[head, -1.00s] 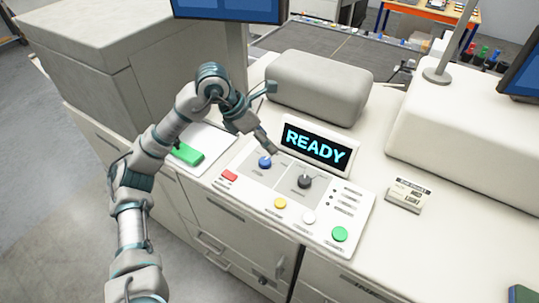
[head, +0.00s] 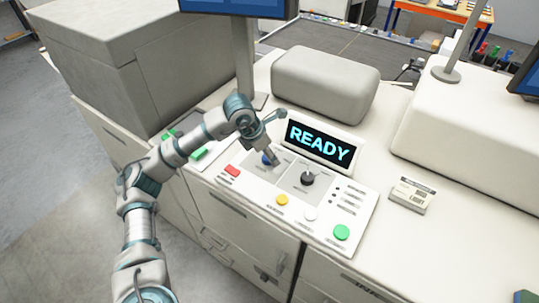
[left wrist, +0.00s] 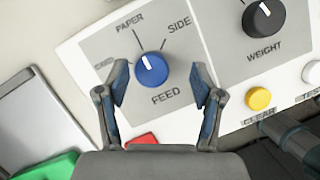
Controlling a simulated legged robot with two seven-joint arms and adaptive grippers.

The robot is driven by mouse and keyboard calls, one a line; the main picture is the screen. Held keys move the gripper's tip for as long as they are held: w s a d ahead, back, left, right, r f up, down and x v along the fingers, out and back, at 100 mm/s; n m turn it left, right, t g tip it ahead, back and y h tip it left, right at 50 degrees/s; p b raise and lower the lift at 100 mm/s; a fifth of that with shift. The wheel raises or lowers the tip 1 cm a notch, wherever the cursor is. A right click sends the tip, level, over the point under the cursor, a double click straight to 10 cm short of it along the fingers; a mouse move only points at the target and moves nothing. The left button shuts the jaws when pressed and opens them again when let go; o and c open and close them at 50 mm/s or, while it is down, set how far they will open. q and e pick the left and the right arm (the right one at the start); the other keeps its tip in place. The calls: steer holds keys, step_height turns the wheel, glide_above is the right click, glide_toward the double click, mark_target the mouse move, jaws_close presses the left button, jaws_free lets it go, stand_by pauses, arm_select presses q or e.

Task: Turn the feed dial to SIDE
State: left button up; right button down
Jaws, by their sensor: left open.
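The blue feed dial (left wrist: 152,67) is on the grey panel in the left wrist view, with PAPER printed above it and SIDE to its upper right. A label at its left is partly covered by a finger. The dial's white mark points up and slightly left, toward PAPER. My left gripper (left wrist: 160,84) is open, with one finger on each side of the dial and visible gaps to it. In the head view my left gripper (head: 273,158) is over the blue dial (head: 265,159) and partly hides it. My right gripper is not in view.
The black weight dial (head: 307,179) is just right of the feed dial. Red (head: 232,171), yellow (head: 282,200), white (head: 310,214) and green (head: 341,232) buttons line the panel's front. The READY display (head: 319,142) stands behind. A green object (head: 199,154) lies left of the panel.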

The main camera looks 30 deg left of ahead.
arm_select(q)
steer(key=shift+w+d+f, duration=0.1)
steer(key=shift+w+f, duration=0.05)
steer(key=shift+f, duration=0.55)
steer(key=shift+w+a+f, duration=0.1)
steer(key=shift+a+f, duration=0.15)
steer(key=shift+a, duration=0.7)
steer(key=shift+a+f, duration=0.1)
steer(key=shift+a, duration=0.05)
steer(key=shift+c, duration=0.7)
steer(key=c, duration=0.4)
steer(key=shift+d, duration=0.4)
steer(key=c, duration=0.4)
steer(key=shift+d+r, duration=0.2)
steer(key=shift+d, duration=0.1)
steer(key=shift+c, duration=1)
steer(key=shift+d, duration=0.1)
steer(key=shift+a, duration=0.3)
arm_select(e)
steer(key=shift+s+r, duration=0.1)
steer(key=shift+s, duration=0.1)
arm_select(q)
steer(key=shift+d, duration=0.1)
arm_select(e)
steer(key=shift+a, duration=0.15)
